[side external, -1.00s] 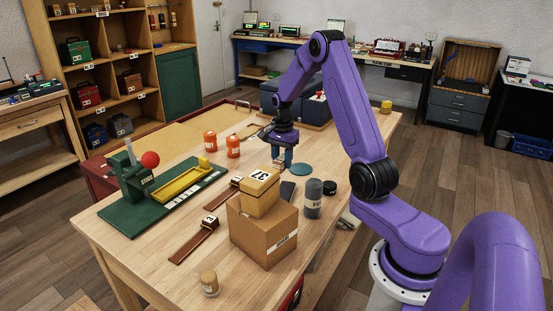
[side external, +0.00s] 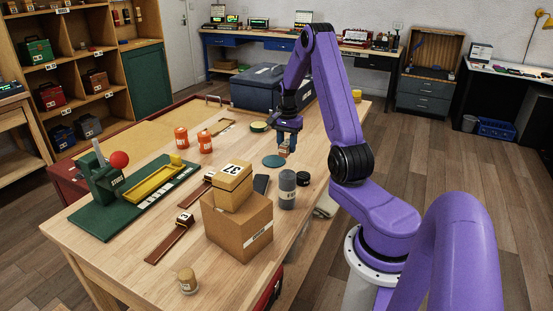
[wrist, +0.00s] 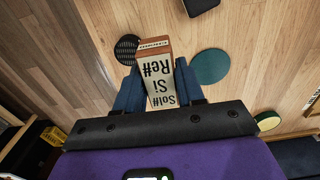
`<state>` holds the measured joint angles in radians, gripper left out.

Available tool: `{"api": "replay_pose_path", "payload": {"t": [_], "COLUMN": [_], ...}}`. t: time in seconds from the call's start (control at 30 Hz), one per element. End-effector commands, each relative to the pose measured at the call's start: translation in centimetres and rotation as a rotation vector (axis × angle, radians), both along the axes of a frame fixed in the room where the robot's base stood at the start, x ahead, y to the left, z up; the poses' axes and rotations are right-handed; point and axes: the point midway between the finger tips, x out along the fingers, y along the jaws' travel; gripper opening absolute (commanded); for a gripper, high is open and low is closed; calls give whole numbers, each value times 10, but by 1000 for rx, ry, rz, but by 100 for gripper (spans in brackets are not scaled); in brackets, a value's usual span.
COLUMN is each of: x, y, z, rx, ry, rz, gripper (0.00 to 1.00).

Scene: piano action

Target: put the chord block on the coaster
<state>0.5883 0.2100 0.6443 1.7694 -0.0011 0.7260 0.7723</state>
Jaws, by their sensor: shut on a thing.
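The chord block (wrist: 158,80) is pale with a brown end and carries the printed words "Sol# Si Re#". My gripper (wrist: 159,82) is shut on it, with one blue finger on each side. In the side external view my gripper (side external: 286,146) holds the block (side external: 284,150) above the table, just right of and behind the coaster. The coaster is a flat teal disc (side external: 273,161), bare on top. In the wrist view the coaster (wrist: 210,66) lies to the right of the block, apart from it in the picture.
A black round puck (side external: 303,177), a grey cylinder (side external: 287,190) and a dark flat slab (side external: 261,184) are near the coaster. A cardboard box (side external: 238,225) with a smaller box (side external: 232,187) on top stands in front. A green-and-yellow round tin (side external: 258,127) lies behind.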

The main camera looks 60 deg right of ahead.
Motion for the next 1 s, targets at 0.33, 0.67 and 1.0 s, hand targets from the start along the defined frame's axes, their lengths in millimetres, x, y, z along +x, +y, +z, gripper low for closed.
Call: {"api": "replay_pose_path", "payload": {"t": [0.33, 0.67, 1.0], "x": [38, 62, 68], "y": [-35, -57, -62], "z": [-31, -69, -86], "rx": [2, 0, 2], "ry": [2, 0, 2], "rz": [-1, -1, -1], "gripper": [7, 7, 7]}}
